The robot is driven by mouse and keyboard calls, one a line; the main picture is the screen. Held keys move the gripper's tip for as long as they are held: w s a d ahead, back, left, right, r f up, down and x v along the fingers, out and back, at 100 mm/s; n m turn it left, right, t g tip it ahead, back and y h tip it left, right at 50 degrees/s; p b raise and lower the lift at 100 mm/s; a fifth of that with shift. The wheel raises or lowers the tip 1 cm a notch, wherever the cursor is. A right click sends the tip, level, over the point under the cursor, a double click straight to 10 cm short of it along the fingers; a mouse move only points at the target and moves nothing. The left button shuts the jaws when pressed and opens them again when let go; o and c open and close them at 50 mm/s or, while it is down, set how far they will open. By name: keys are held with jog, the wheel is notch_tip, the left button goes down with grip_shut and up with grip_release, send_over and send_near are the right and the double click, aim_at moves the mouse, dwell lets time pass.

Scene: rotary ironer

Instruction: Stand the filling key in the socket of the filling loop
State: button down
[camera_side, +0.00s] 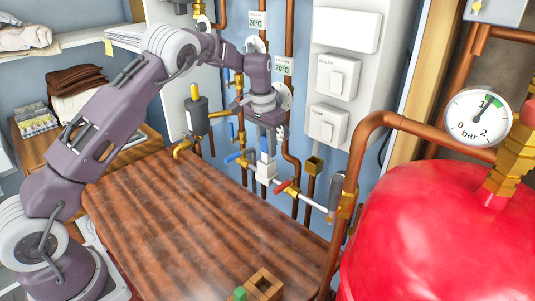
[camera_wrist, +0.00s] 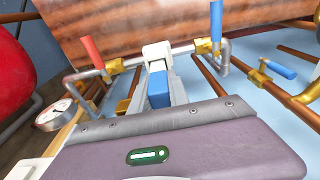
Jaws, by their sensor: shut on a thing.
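My gripper (camera_side: 268,146) points down over the filling loop by the blue wall. It is shut on the filling key (camera_wrist: 158,90), a blue piece between the fingers in the wrist view. The white socket (camera_side: 266,170) of the filling loop is directly below the fingers in the side view. In the wrist view the white socket (camera_wrist: 157,52) lies in line with the key, just past the fingertips. The key's lower end is hidden, and I cannot tell whether it is in the socket or just above it.
A red-handled valve (camera_side: 284,186) and a blue-handled valve (camera_side: 236,157) flank the socket closely. Copper pipes and a red vessel (camera_side: 430,230) stand to the right.

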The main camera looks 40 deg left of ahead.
jog(key=shift+f, duration=0.9)
jog(key=c, duration=1.3)
grip_release()
jog(key=shift+f, duration=0.15)
jog(key=shift+o, duration=0.2)
jog(key=r, duration=0.4)
jog(key=s+r, duration=0.1)
jog(key=r, duration=0.7)
jog(key=shift+s+r, duration=0.2)
